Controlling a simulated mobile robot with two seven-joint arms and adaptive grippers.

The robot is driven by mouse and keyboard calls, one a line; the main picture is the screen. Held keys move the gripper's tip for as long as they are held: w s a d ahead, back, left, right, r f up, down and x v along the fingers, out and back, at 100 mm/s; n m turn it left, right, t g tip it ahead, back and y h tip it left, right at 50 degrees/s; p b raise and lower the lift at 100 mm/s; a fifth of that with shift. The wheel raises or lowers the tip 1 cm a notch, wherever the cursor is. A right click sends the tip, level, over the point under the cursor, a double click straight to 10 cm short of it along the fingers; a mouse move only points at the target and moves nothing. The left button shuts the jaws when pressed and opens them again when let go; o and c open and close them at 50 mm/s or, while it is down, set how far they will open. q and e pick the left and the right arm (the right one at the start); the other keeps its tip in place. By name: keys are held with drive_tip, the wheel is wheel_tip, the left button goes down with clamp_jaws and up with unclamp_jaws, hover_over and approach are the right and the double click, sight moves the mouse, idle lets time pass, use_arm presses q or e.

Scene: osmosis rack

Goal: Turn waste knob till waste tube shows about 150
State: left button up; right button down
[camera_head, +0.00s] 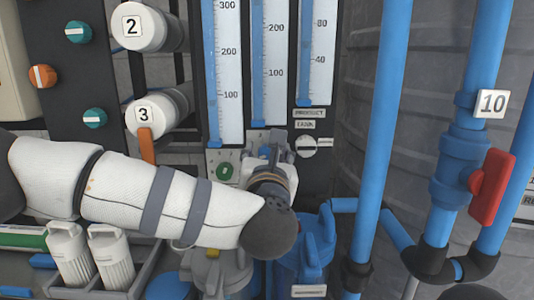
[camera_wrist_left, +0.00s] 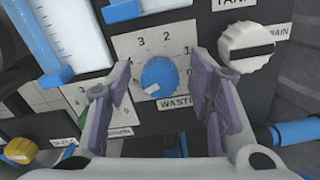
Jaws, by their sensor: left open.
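The blue waste knob (camera_wrist_left: 160,76) sits on a pale dial plate with numbers and a WASTE label, in the left wrist view. My left gripper (camera_wrist_left: 157,105) is open, with one purple-grey finger on each side of the knob; I see a gap on both sides. In the head view my left gripper (camera_head: 270,155) is at the panel below the middle tube and hides this knob. The middle tube (camera_head: 270,60), above the knob, shows marks 200 and 100. Its name is not readable, and I cannot tell its level. My right gripper is not in view.
A green knob (camera_head: 224,171) is left of my gripper. A white knob (camera_head: 307,147) with a dark bar is right of it; it also shows in the left wrist view (camera_wrist_left: 247,47). Blue pipes (camera_head: 380,120) and a red valve handle (camera_head: 491,187) stand at right.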

use_arm(q)
drive_tip(key=shift+w, duration=0.4)
drive_tip(key=shift+c, duration=0.3)
clamp_jaws()
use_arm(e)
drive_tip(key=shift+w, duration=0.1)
use_arm(q)
drive_tip(key=shift+r, duration=0.1)
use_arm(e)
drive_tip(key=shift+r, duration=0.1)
